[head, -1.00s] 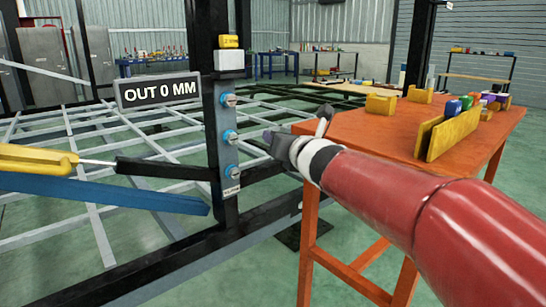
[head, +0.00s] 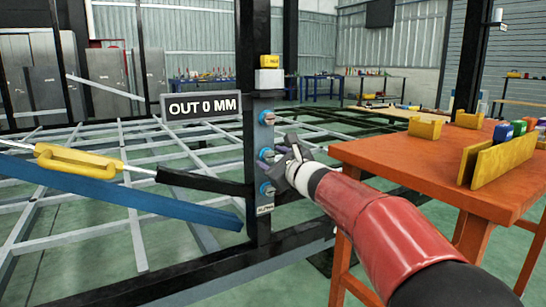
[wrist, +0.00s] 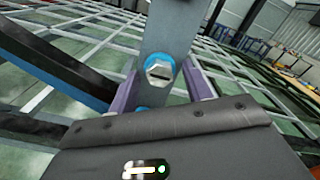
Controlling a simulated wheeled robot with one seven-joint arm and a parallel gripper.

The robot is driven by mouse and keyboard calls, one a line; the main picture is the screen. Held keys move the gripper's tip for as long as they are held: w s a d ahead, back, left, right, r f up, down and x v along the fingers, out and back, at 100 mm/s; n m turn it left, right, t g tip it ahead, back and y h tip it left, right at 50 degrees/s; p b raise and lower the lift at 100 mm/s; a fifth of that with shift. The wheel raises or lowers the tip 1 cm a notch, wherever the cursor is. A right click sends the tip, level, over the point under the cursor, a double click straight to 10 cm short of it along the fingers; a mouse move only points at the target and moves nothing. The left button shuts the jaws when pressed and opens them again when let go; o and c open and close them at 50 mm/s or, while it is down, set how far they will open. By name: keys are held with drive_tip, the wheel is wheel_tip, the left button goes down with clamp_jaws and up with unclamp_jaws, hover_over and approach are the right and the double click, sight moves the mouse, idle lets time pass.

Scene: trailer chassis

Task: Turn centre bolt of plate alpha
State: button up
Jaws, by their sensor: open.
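Plate alpha (head: 266,172) is a narrow grey upright strip on a black post, with a label at its foot that seems to read ALPHA. It carries a column of three blue-ringed bolts. The centre bolt (head: 266,155) is partly covered by my gripper (head: 277,160), which reaches it from the right. The top bolt (head: 267,117) and bottom bolt (head: 267,189) show clear. In the wrist view my open purple fingers (wrist: 160,87) stand either side of the plate. A slotted bolt head (wrist: 159,70) shows between and beyond them; I cannot tell whether they touch it.
A sign (head: 202,105) reads OUT 0 MM. An orange table (head: 430,165) with yellow bins stands close right of my arm. A grey frame lattice spreads behind.

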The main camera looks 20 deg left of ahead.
drive_tip(key=shift+w+a, duration=0.1)
drive_tip(key=c, duration=1)
drive_tip(key=shift+m, duration=0.4)
